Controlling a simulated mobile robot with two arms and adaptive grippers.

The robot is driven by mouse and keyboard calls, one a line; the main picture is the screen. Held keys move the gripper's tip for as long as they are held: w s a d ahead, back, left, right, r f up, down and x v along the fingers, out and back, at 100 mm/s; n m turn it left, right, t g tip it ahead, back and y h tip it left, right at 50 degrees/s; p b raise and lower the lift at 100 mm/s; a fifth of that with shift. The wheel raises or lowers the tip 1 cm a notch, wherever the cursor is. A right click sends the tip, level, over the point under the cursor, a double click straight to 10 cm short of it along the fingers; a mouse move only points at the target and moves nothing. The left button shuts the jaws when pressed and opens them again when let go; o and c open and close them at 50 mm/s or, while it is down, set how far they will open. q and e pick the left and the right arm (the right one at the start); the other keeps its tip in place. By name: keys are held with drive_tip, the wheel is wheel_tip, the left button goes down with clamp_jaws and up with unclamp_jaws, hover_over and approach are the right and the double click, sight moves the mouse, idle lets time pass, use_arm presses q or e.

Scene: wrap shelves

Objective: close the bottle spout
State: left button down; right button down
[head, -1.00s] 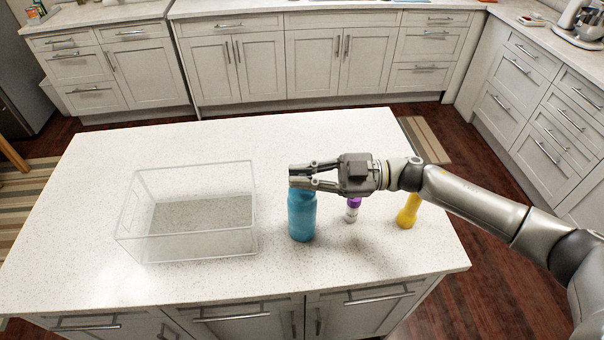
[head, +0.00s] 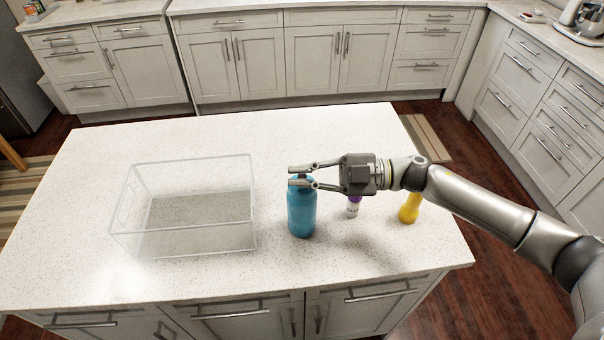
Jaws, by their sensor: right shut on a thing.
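A blue bottle (head: 301,211) stands upright on the white island counter, right of the clear bin. Its dark top (head: 301,177) shows between the fingers of my right gripper (head: 294,176). My right gripper comes in from the right, level with the bottle's top, and is shut on the spout at that top. The fingers partly hide the spout, so its exact position is hard to tell. My left gripper is not in view.
A clear, empty-looking bin (head: 184,241) stands on the counter (head: 250,132) at left. A purple-and-white bottle (head: 353,208) and a yellow object (head: 409,209) stand under my right arm. The counter's back part is clear.

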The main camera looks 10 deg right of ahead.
drive_tip(key=c, duration=1.5)
unclamp_jaws()
drive_tip(key=d, duration=0.8)
drive_tip(key=s+d, duration=0.1)
drive_tip(key=d, duration=0.3)
drive_tip(key=shift+s, duration=0.1)
